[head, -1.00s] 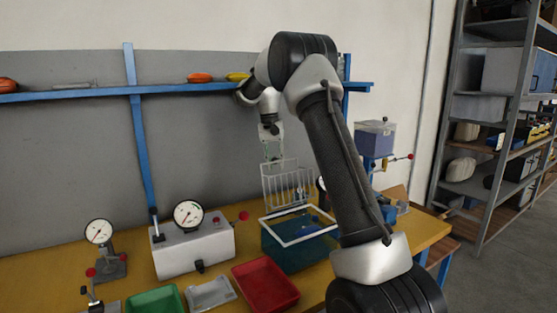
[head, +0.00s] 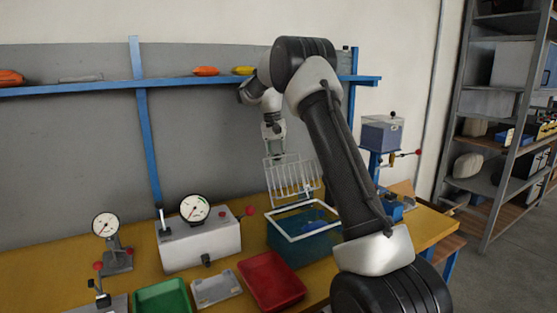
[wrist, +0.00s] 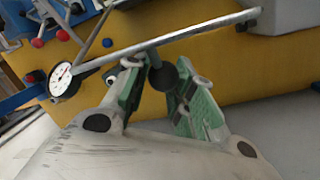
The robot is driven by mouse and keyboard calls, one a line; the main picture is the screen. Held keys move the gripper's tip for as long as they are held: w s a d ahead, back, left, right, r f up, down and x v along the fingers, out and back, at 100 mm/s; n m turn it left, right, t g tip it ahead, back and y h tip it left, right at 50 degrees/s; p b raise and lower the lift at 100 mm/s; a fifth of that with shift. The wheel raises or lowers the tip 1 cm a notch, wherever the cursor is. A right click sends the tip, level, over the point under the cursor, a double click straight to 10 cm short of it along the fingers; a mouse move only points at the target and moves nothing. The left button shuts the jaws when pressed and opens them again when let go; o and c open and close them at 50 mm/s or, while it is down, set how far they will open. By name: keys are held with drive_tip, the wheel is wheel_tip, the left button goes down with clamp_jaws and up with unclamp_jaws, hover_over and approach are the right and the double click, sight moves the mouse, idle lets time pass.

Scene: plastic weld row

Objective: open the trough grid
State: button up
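The trough grid (head: 292,182), a pale wire rack, stands steeply raised above the back of the trough. The trough (head: 287,235) is a dark teal box with a white rim, and its top is uncovered at the front. My gripper (head: 275,157) is at the grid's upper edge. In the wrist view, the green-padded fingers of my gripper (wrist: 160,82) have a dark round knob (wrist: 163,74) between them, on a short stem from a grey bar (wrist: 200,38) of the grid. The fingers appear shut on this knob. My arm hides the trough's right end.
A red tray (head: 270,282), a grey tray (head: 217,289) and a green tray (head: 162,298) lie in front. A white gauge box (head: 200,245) stands left of the trough.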

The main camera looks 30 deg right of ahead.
drive_tip(key=o, duration=0.4)
drive_tip(key=shift+a+f, duration=0.2)
drive_tip(key=shift+a, duration=0.45)
drive_tip(key=shift+o, duration=0.2)
drive_tip(key=shift+d+r, duration=0.15)
drive_tip(key=shift+d, duration=0.1)
drive_tip(key=shift+s+r, duration=0.1)
